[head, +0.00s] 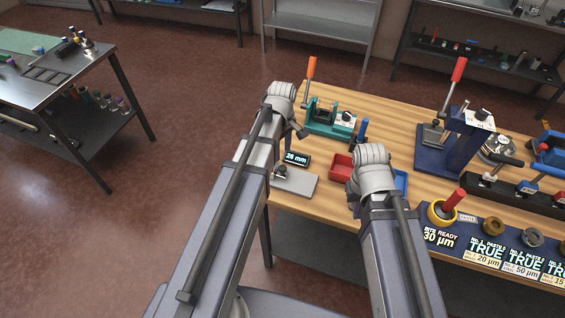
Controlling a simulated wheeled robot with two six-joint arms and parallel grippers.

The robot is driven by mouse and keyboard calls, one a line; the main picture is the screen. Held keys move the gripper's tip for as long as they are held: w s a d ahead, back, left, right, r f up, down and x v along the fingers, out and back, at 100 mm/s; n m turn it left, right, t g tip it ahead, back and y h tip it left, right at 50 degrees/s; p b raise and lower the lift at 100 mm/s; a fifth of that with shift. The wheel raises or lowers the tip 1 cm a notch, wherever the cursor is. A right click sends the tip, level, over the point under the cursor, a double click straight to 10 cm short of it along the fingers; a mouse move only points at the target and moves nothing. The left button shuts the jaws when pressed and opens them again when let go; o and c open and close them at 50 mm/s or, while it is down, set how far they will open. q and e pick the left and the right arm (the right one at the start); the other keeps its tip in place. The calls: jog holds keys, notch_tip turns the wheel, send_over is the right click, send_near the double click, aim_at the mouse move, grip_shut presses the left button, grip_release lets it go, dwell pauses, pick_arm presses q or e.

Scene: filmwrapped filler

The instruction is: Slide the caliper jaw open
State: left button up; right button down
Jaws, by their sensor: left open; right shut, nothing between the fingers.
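What I take to be the caliper shows as a small dark display (297,160) reading "26 mm". It stands at the back of a flat grey plate (298,184) at the table's left edge. A dark round part (281,171) sits on the plate. I cannot make out the jaws; my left forearm passes close on the left. My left gripper (301,131) is open and small in view, beyond the display and apart from it. My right gripper (353,187) is shut and empty, mostly hidden by its wrist, to the right of the plate.
A red bin (341,167) and a blue bin (401,182) flank my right wrist. A teal fixture with an orange handle (311,68) stands behind. A dark blue press (455,150) and a labelled gauge board (470,240) are to the right. Bare wood (390,115) lies between.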

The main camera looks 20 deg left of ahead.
aim_at(282, 167)
pick_arm(q)
jog(key=shift+f+b, duration=3.95)
jog(key=shift+f, duration=0.05)
jog(key=shift+r, duration=0.1)
jog(key=shift+c, duration=0.4)
grip_shut()
